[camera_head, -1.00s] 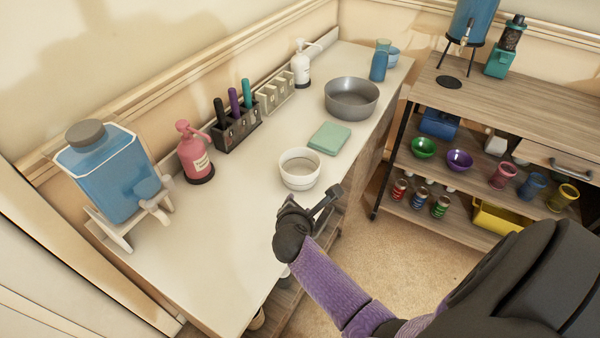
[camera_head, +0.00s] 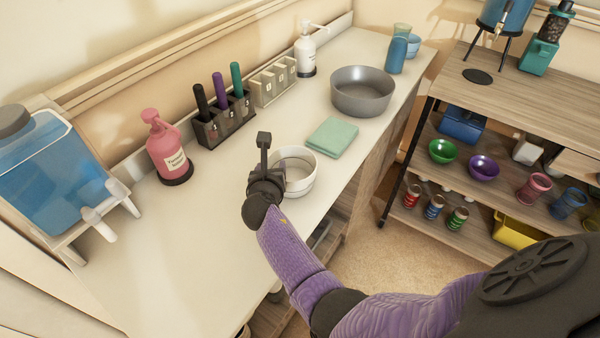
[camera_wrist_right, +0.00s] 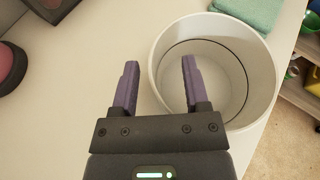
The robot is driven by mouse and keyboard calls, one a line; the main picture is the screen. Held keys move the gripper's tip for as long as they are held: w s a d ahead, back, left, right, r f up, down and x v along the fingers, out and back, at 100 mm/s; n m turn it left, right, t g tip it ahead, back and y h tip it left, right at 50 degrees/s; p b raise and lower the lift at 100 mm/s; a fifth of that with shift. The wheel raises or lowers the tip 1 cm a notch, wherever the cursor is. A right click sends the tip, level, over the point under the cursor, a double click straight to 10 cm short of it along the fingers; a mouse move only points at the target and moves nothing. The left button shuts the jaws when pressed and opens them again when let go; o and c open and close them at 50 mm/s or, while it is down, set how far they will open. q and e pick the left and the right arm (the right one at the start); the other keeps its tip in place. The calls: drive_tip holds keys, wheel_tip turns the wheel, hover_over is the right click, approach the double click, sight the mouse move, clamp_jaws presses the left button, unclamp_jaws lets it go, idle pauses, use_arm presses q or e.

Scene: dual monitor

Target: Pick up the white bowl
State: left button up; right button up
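The white bowl (camera_head: 300,176) stands upright on the pale counter, near its front edge. My right gripper (camera_head: 268,162) is at the bowl's left side in the head view and partly covers it. In the right wrist view the bowl (camera_wrist_right: 262,88) fills the upper right. There my right gripper (camera_wrist_right: 158,82) is open, with two purple fingers apart. One finger lies outside the bowl and the other overlaps its inside, with the near-left wall between them. I cannot tell whether either finger touches the bowl. My left gripper is out of view.
A green cloth (camera_head: 333,137) and a grey pan (camera_head: 362,98) lie beyond the bowl. A pink bottle (camera_head: 165,150), a marker holder (camera_head: 224,122) and a blue dispenser (camera_head: 48,170) stand along the wall side. Counter left of the gripper is clear.

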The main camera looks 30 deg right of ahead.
drive_tip(key=shift+s+a+r, duration=0.2)
drive_tip(key=shift+s+r, duration=0.05)
drive_tip(key=shift+c, duration=0.4)
clamp_jaws()
